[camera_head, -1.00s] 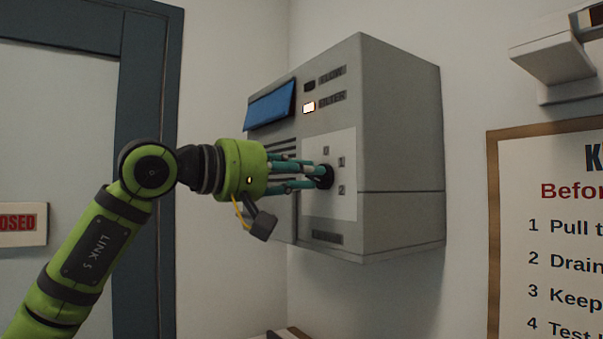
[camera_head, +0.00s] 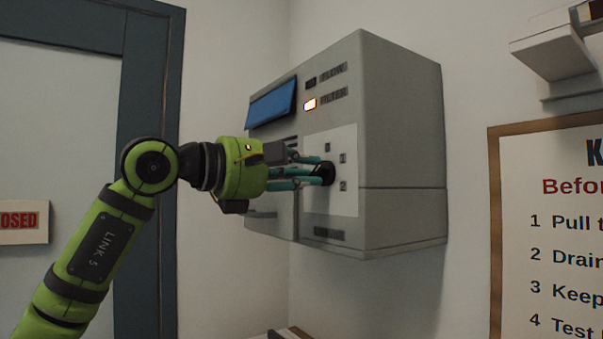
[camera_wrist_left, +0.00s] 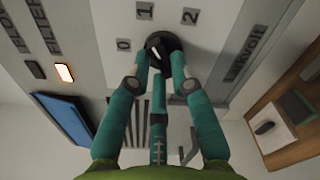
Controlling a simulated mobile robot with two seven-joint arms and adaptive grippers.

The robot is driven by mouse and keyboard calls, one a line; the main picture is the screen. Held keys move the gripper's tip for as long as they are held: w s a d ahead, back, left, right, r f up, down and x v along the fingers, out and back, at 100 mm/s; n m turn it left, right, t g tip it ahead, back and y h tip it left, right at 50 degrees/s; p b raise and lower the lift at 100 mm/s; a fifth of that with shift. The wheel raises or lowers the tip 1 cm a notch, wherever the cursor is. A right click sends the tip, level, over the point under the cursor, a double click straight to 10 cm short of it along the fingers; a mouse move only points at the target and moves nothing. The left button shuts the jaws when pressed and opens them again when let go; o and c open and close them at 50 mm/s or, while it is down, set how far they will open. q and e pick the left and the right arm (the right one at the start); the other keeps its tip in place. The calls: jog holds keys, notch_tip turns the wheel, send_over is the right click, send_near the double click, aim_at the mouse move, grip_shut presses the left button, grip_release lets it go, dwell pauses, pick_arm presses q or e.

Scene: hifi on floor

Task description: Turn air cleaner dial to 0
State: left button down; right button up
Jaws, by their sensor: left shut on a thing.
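The air cleaner (camera_head: 402,120) is a grey box on the wall. Its black round dial (camera_head: 328,172) sits on a pale panel (camera_head: 345,205) marked 0, 1 and 2. My left gripper (camera_head: 318,173) is shut on the dial with its teal fingers, coming from the left. In the left wrist view the fingers reach up to the dial (camera_wrist_left: 164,42). There the 0 label (camera_wrist_left: 123,44) is left of the dial, 1 (camera_wrist_left: 144,10) above it and 2 (camera_wrist_left: 190,15) to its upper right. A white mark shows on the dial, but the fingers partly cover it, so its exact setting is unclear.
A lit indicator (camera_head: 310,104) labelled FILTER and a blue panel (camera_head: 271,103) are on the cleaner's front. A framed notice (camera_head: 560,215) hangs to the right. A dark door frame (camera_head: 150,90) stands behind my left arm.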

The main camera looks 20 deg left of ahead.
pick_arm(q)
jog(key=n+b, duration=0.1)
jog(key=n, duration=0.4)
jog(key=shift+f+n, duration=0.1)
jog(key=shift+n, duration=0.2)
jog(key=n+b, duration=0.1)
jog(key=n, duration=0.4)
jog(key=shift+n, duration=0.4)
jog(key=c, duration=1.1)
grip_release()
jog(key=shift+f, duration=0.1)
jog(key=v, duration=1.2)
